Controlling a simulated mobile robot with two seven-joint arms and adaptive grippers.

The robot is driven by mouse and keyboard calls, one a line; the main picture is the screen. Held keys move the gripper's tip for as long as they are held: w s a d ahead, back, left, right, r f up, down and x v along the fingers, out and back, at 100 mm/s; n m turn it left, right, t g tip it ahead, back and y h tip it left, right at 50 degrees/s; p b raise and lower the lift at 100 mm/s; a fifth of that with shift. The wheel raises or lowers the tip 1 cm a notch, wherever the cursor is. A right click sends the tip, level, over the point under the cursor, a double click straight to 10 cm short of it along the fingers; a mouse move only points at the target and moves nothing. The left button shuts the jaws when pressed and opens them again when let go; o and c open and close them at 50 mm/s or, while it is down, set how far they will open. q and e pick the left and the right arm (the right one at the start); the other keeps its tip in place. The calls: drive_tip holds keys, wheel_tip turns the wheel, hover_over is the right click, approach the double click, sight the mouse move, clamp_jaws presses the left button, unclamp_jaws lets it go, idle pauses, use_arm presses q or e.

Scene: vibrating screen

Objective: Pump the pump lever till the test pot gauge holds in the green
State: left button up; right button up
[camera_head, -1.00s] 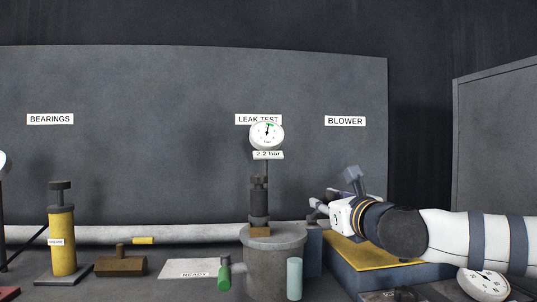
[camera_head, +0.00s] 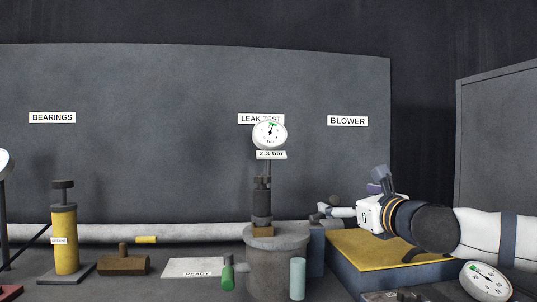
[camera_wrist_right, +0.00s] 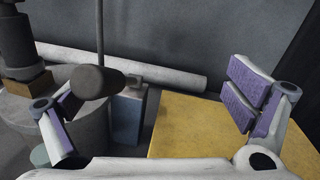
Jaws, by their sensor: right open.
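The test pot (camera_head: 277,262) is a grey cylinder at the centre of the head view, also at left in the right wrist view (camera_wrist_right: 75,130). Its round white gauge (camera_head: 269,135) has the needle near vertical at the green mark; the readout below (camera_head: 271,155) shows 2.3 bar. A dark rounded knob, apparently the pump lever's handle (camera_wrist_right: 97,82), is beside my left-hand finger in the wrist view; contact cannot be told. It also seems to show in the head view (camera_head: 333,199). My right gripper (camera_head: 330,214) is open and empty, fingers wide apart (camera_wrist_right: 160,112). My left gripper is out of view.
A yellow-topped blue block (camera_head: 375,250) lies under my right gripper. A pale pipe (camera_head: 200,233) runs along the back wall. A yellow grease cylinder (camera_head: 64,240), brown block (camera_head: 122,265), READY plate (camera_head: 190,267) and green-handled tool (camera_head: 228,276) stand left of the pot.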

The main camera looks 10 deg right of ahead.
drive_tip(key=shift+o, duration=0.9)
drive_tip(key=shift+d+r+h, duration=0.3)
drive_tip(key=shift+d, duration=0.5)
drive_tip(key=shift+r, duration=0.1)
drive_tip(key=c, duration=0.5)
drive_tip(key=shift+c, duration=0.3)
drive_tip(key=shift+s, duration=0.55)
drive_tip(key=shift+c, duration=0.7)
drive_tip(key=s, duration=0.1)
drive_tip(key=s+p, duration=0.1)
drive_tip(key=s, duration=0.1)
drive_tip(key=shift+d+r, duration=0.2)
drive_tip(key=shift+c, duration=1.1)
drive_tip(key=s+d, duration=0.2)
drive_tip(key=shift+s+m, duration=0.3)
drive_tip(key=c, duration=0.4)
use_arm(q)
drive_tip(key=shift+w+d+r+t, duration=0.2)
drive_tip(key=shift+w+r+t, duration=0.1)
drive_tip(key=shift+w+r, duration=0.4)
use_arm(e)
drive_tip(key=shift+w+a+f, duration=0.2)
drive_tip(key=shift+a+f, duration=0.15)
drive_tip(key=shift+a, duration=0.2)
